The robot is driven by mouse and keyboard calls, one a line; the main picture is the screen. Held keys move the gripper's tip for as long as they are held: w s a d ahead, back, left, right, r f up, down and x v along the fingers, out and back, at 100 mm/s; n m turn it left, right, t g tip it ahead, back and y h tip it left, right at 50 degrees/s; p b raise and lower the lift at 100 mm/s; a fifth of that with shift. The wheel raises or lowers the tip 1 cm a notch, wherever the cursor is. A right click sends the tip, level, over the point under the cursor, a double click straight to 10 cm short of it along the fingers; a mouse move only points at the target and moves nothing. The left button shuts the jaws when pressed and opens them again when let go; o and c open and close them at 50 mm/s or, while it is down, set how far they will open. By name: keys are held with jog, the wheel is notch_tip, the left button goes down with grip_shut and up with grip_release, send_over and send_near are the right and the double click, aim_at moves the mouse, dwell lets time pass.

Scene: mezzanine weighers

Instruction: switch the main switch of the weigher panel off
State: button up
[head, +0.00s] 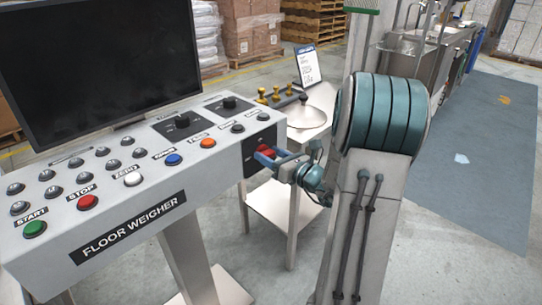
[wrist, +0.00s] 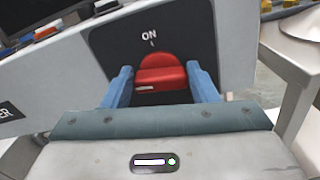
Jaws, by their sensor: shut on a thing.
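The weigher panel (head: 125,190) is a light grey slanted console lettered "FLOOR WEIGHER". In the head view the red knob (head: 265,153) shows partly between the blue fingers.
The panel top carries several buttons, including green START (head: 35,228) and red STOP (head: 88,202), below a dark monitor (head: 85,60). A small table (head: 290,195) with a scale pan (head: 305,116) and brass weights stands close behind my gripper. Open floor lies at the right.

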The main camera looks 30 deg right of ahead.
jog(key=shift+f+n+b, duration=0.2)
jog(key=shift+n+b, duration=0.4)
jog(key=shift+b, duration=0.2)
jog(key=shift+r+n+b, duration=0.2)
jog(key=shift+n+b, duration=0.5)
jog(key=o, duration=1)
jog(key=v, duration=1.3)
jog(key=shift+s, duration=0.4)
